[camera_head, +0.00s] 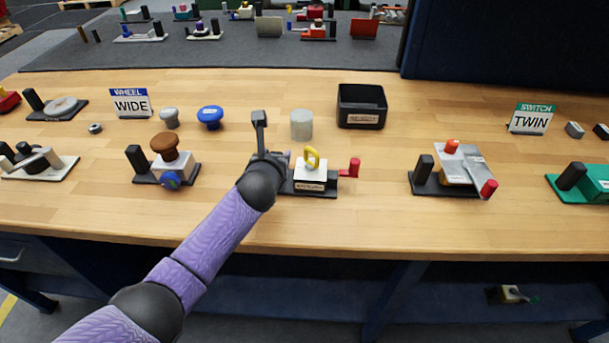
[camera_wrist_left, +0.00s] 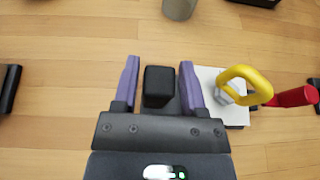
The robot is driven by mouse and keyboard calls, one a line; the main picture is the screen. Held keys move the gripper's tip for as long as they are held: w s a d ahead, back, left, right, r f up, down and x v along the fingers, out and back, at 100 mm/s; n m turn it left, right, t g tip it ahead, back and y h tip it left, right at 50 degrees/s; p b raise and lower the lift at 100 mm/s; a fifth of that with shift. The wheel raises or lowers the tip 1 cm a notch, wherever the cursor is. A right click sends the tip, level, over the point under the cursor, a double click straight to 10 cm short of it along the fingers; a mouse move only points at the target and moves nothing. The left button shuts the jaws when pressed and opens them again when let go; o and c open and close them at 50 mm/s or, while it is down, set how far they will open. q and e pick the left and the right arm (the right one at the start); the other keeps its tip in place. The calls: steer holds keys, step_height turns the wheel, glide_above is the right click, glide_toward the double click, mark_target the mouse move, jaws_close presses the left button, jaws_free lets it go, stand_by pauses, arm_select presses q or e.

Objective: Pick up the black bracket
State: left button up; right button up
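The black bracket shows in the left wrist view as an upright black block (camera_wrist_left: 159,86), seen from above. In the head view its dark base plate (camera_head: 333,186) shows under a white block (camera_head: 310,175) with a yellow ring and a red handle. My gripper and forearm hide the upright part there. My left gripper (camera_head: 283,159) is above the left end of this assembly. In the left wrist view its two purple fingers (camera_wrist_left: 158,80) are open, one on each side of the black block, with narrow gaps. My right gripper is not in view.
The yellow ring (camera_wrist_left: 246,86) and red handle (camera_wrist_left: 292,97) stand close right of the fingers. Behind are a grey cylinder (camera_head: 301,124) and a black bin (camera_head: 362,106). A brown-knobbed device (camera_head: 165,163) stands left. Wood is clear between the red handle and the right-hand device (camera_head: 455,170).

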arm_select(q)
jaws_close()
stand_by(1.1)
